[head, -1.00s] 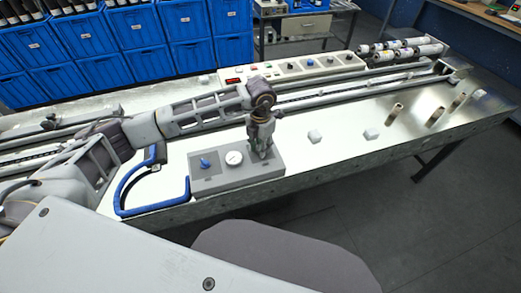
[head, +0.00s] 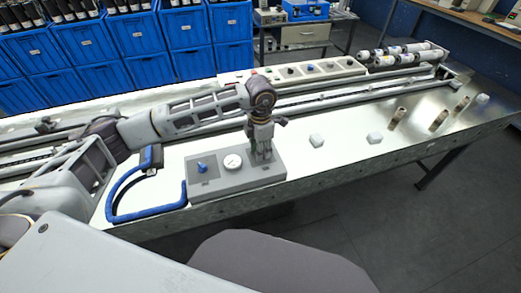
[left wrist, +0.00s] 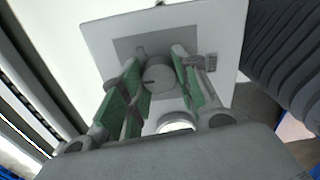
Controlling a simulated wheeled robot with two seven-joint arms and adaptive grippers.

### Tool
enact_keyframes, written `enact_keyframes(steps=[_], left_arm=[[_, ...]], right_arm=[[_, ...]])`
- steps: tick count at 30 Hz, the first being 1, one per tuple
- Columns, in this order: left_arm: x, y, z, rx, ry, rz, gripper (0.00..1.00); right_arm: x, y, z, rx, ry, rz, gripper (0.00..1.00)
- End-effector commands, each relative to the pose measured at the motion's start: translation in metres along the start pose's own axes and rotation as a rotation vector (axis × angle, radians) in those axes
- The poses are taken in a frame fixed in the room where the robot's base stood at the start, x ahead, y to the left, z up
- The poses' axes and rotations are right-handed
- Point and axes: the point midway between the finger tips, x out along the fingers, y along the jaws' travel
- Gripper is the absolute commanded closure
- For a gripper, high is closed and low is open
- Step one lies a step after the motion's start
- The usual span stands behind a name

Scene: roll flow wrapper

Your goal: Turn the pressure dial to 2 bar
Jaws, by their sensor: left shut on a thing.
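A grey control box (head: 215,183) lies on the bench near its front edge. It carries a small blue knob (head: 202,168) at its left and a round white pressure gauge (head: 232,162) in the middle; the needle is too small to read. My left gripper (head: 263,157) points down over the box's right part. In the left wrist view its green-padded fingers are shut on a round grey dial (left wrist: 160,76), one on each side. The gauge (left wrist: 176,125) is partly hidden there by the gripper body. The dial's scale cannot be read. My right gripper is not in view.
A blue curved handle (head: 145,217) lies left of the box. White blocks (head: 316,141) and brown cylinders (head: 440,120) stand to the right. A long panel with knobs (head: 318,69) and rails run behind. Blue bins (head: 130,50) line the back.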

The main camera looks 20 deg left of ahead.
Motion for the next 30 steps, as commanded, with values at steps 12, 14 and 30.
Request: enact_keyframes(steps=[12,14,30], left_arm=[[0.000,0.000,0.000,-0.001,0.000,0.000,0.45],[0.000,0.000,0.000,-0.002,0.000,0.000,0.45],[-0.018,0.000,0.000,-0.001,-0.001,0.000,0.45]], right_arm=[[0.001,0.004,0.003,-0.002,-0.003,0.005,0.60],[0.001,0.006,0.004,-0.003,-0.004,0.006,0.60],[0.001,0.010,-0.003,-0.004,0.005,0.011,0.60]])
